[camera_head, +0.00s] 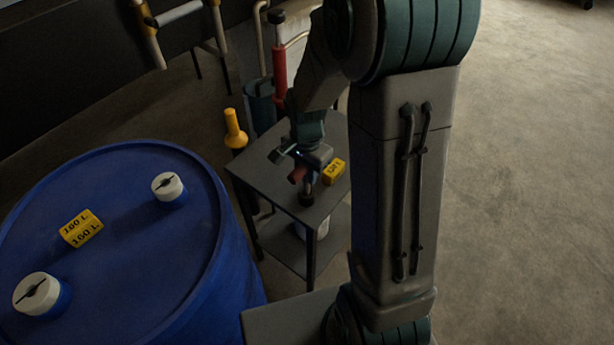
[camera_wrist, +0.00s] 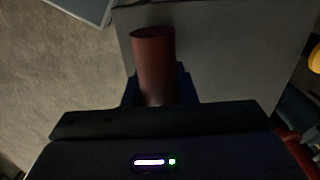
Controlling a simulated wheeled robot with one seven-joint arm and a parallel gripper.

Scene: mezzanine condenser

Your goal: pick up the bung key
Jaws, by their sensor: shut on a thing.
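The bung key shows as a dull red cylindrical handle (camera_wrist: 154,62) in the wrist view, sticking out from between the jaws. In the head view its red end (camera_head: 297,174) shows just below my gripper (camera_head: 308,172), over the small grey table (camera_head: 262,168). My gripper is shut on the handle. The rest of the key is mostly hidden by the jaws. A dark round piece (camera_head: 307,198) shows just under the gripper; I cannot tell whether it belongs to the key. I cannot tell whether the key touches the tabletop.
A yellow labelled block (camera_head: 334,172) lies on the table right of my gripper. A blue drum (camera_head: 120,260) with two white caps stands at left. A yellow-topped post (camera_head: 234,130) and a red upright cylinder (camera_head: 279,72) stand behind the table. Floor at right is clear.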

